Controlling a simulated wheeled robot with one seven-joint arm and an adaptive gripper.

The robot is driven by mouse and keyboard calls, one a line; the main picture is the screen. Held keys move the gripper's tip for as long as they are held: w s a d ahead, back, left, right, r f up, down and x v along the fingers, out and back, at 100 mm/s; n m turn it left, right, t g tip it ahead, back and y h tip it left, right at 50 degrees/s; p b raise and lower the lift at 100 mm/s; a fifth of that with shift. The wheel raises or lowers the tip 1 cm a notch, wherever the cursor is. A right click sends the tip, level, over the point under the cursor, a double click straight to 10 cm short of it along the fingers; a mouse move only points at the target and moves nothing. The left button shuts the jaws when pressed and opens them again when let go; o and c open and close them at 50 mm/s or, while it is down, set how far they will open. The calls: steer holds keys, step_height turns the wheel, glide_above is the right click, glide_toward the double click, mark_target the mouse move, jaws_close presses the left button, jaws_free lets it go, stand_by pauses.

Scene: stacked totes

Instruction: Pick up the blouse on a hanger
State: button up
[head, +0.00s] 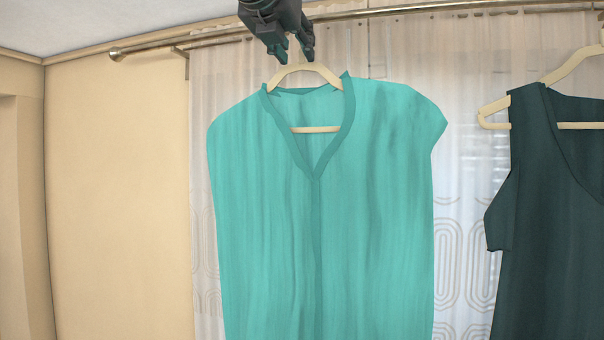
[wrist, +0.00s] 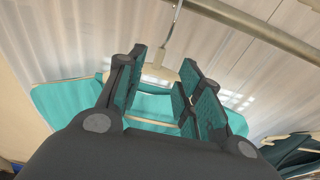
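The turquoise sleeveless blouse (head: 265,190) hangs on a cream hanger (head: 316,129) in the middle of the head view. My gripper (head: 293,58) is at the top of the hanger, just above the neckline. In the wrist view my gripper (wrist: 160,88) has its finger pads apart. The cream hanger neck (wrist: 160,70) and its metal hook show in the gap between and beyond them, and the blouse (wrist: 60,103) spreads out below. I see no pad pressing on the hanger. The hook's upper part is hidden behind my gripper in the head view.
A dark green sleeveless top (head: 545,230) hangs on another cream hanger (head: 494,112) at the right. A metal rod (head: 450,7) runs along the top in front of a pale curtain (head: 465,180). A beige wall (head: 120,190) is at the left.

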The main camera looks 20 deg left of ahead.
mark_target(301, 58)
steer(key=shift+w+f, duration=0.25)
steer(key=shift+w, duration=0.75)
steer(key=shift+s+d+r+p, duration=0.1)
steer(key=shift+s+r+p, duration=0.2)
steer(key=shift+s+p, duration=0.15)
steer(key=w+p, duration=0.2)
steer(key=w, duration=0.2)
steer(key=shift+a+f+p, duration=0.25)
steer(key=shift+f+p, duration=0.15)
steer(key=shift+w+f, duration=0.15)
steer(key=shift+w, duration=0.2)
steer(key=shift+w, duration=0.1)
jaws_close()
